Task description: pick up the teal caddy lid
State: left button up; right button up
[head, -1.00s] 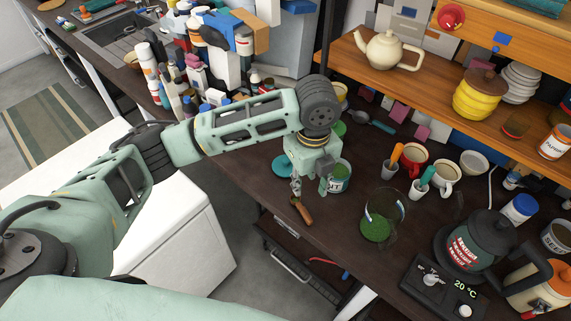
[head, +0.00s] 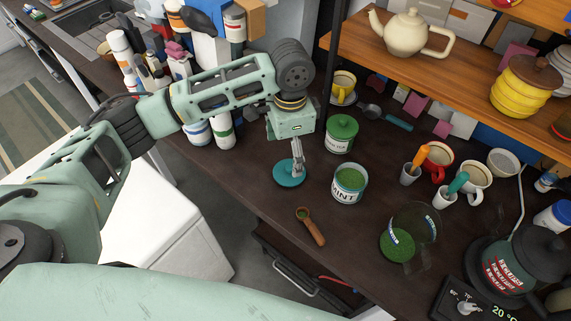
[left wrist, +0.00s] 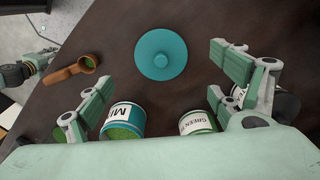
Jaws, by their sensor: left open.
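The teal caddy lid (head: 287,179), a round disc with a knob, lies flat on the dark counter. It also shows whole in the left wrist view (left wrist: 161,54). My left gripper (head: 297,168) is above the lid, pointing down, and hides part of it. In the left wrist view my left gripper (left wrist: 166,72) has its fingers wide apart, one to each side of the lid, with nothing between them. The MINT caddy (head: 349,186) stands uncovered beside the lid, with green contents.
A green-lidded caddy (head: 341,134) stands behind the MINT caddy. A wooden scoop (head: 312,228) lies in front of the lid. A glass jar (head: 414,222) and a black kettle (head: 510,262) stand to the right. The counter's front edge is near the scoop.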

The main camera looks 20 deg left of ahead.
aim_at(289, 168)
pick_arm(q)
jog(key=f, duration=0.3)
jog(key=shift+s+d+p, duration=0.1)
jog(key=shift+s+p, duration=0.1)
jog(key=shift+p, duration=0.2)
notch_tip(289, 168, down, 4)
jog(key=shift+w+f+p, duration=0.15)
jog(key=shift+f+p, duration=0.1)
jog(key=shift+p, duration=0.25)
jog(key=shift+f, duration=0.1)
jog(key=shift+c, duration=1.1)
jog(key=c, duration=0.8)
jog(key=shift+c, duration=0.9)
pick_arm(e)
jog(key=shift+g, duration=0.3)
jog(key=s, duration=0.1)
jog(key=s+d+r, duration=0.1)
jog(key=s, duration=0.1)
jog(key=shift+s+d+r, duration=0.2)
jog(key=shift+s+d, duration=0.05)
jog(key=shift+d, duration=0.05)
